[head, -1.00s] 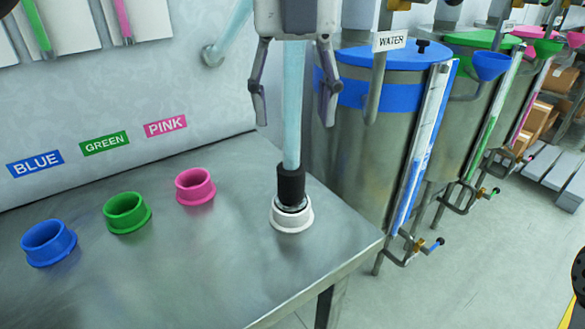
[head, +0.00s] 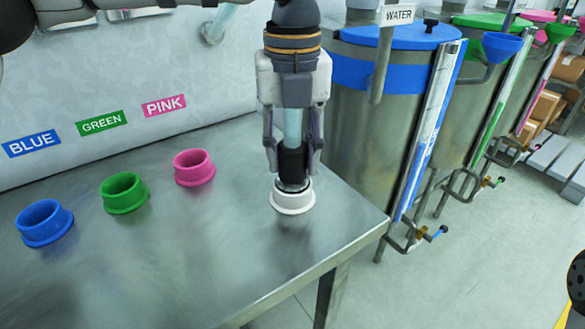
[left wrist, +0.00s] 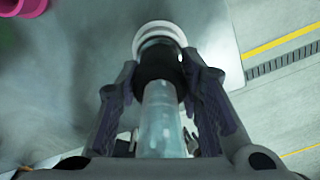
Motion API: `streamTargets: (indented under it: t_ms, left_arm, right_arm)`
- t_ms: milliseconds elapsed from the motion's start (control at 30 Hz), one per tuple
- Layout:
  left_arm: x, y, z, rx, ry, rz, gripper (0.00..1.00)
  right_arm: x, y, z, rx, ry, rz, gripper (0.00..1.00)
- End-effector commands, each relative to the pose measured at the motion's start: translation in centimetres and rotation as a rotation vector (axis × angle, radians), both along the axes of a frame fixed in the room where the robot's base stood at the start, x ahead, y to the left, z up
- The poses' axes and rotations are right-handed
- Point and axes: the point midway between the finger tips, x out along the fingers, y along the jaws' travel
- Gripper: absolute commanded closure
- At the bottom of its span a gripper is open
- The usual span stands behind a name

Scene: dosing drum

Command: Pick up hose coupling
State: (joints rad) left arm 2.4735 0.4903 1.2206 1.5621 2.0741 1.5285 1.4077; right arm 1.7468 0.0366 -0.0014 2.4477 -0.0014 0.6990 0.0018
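The hose coupling (head: 292,162) is a black sleeve on the end of a pale, translucent hose (head: 292,125). It stands upright in a white ring holder (head: 292,201) near the table's right corner. My left gripper (head: 292,168) points down over it, with one finger on each side of the sleeve. The fingers look open, with little room between them and the sleeve. In the left wrist view, the black coupling (left wrist: 158,62) and hose (left wrist: 160,120) lie between the fingers, and the white ring (left wrist: 158,32) is beyond. My right gripper is not in view.
Empty blue (head: 45,224), green (head: 124,194) and pink (head: 194,168) ring holders stand on the metal table (head: 160,270) to the left. A steel drum with a blue lid (head: 400,37), labelled WATER, stands close to the right of my left gripper.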

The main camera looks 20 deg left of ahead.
Motion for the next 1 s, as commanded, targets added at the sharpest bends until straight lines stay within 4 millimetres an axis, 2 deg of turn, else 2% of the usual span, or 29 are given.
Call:
streamTargets:
  t_ms: [33,100,367,467,600,833,1000]
  left_arm:
    - [0.0,0.0,0.0,0.001,0.0,0.0,0.9]
    - [0.0,0.0,0.0,0.001,0.0,0.0,1.0]
    - [0.0,0.0,0.2,0.0,-0.001,0.0,1.0]
    - [0.1,0.0,1.1,-0.001,-0.004,0.002,1.0]
    - [-0.1,-0.3,4.0,-0.001,-0.008,-0.001,1.0]
    - [-1.9,-4.9,9.8,0.001,-0.013,-0.003,1.0]
    - [-3.7,-9.6,11.7,0.001,-0.007,-0.002,1.0]
  right_arm:
    - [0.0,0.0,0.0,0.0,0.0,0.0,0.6]
    - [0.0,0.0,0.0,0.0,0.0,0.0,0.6]
    - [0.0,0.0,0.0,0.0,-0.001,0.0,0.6]
    - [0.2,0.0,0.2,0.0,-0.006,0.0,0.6]
    - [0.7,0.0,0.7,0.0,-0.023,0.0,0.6]
    - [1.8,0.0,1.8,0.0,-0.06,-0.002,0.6]
    - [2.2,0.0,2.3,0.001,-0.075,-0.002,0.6]
